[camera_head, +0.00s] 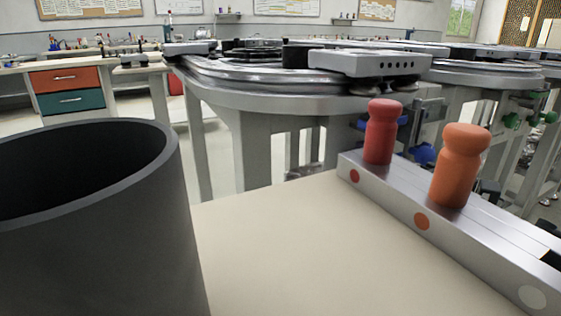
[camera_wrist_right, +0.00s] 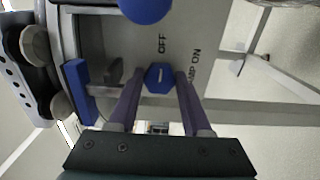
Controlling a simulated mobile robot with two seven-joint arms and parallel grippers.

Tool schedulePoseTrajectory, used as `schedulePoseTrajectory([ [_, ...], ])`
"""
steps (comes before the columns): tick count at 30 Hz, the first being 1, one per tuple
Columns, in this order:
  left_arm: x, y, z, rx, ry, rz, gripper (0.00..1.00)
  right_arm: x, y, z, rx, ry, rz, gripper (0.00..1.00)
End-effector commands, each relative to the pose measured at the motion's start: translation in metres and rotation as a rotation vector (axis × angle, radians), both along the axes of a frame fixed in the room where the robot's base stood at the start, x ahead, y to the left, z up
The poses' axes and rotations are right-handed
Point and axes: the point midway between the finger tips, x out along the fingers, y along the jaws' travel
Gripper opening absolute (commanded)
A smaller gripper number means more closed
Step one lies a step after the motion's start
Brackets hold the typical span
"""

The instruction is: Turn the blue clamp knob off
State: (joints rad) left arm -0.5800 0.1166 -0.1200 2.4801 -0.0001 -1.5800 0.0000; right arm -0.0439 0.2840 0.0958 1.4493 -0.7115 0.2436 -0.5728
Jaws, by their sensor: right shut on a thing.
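The blue clamp knob (camera_wrist_right: 158,84) is a small six-sided knob with a short white line on its face. It sits on a grey panel in the right wrist view. "OFF" is printed above it and a partly hidden label ending in "ON" is to its right. My right gripper (camera_wrist_right: 157,74) has one purple-grey finger on each side of the knob and is shut on it. Which label the white line points to is hard to tell. In the head view, blue parts (camera_head: 422,154) show under the track, but I cannot tell the knob among them. My left gripper is not in view.
A blue ball (camera_wrist_right: 146,9) and a blue block (camera_wrist_right: 79,90) are close to the knob. In the head view, a silver rack (camera_head: 395,218) holds red (camera_head: 381,132) and orange (camera_head: 459,165) pegs beside the track (camera_head: 270,92). A dark cylinder (camera_head: 95,220) stands at left.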

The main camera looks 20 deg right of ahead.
Motion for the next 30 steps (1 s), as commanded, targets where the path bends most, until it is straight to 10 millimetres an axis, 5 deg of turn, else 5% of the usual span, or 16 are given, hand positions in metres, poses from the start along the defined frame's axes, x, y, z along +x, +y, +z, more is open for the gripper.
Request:
schedulePoseTrajectory([
  [16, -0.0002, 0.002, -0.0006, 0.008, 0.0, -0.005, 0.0, 0.0001, 0.0003, 0.0007, -0.03, -0.003, 0.002, 0.0],
  [17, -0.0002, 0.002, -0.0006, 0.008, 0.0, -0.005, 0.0, 0.0001, 0.0003, 0.0007, -0.03, -0.003, 0.002, 0.5],
  [24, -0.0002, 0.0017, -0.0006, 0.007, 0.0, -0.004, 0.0, 0.0001, 0.0001, 0.0004, -0.028, -0.003, 0.001, 0.77],
  [30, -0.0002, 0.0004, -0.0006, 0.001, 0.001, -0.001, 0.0, 0.0, 0.0, 0.0003, -0.027, -0.002, 0.001, 0.79],
])
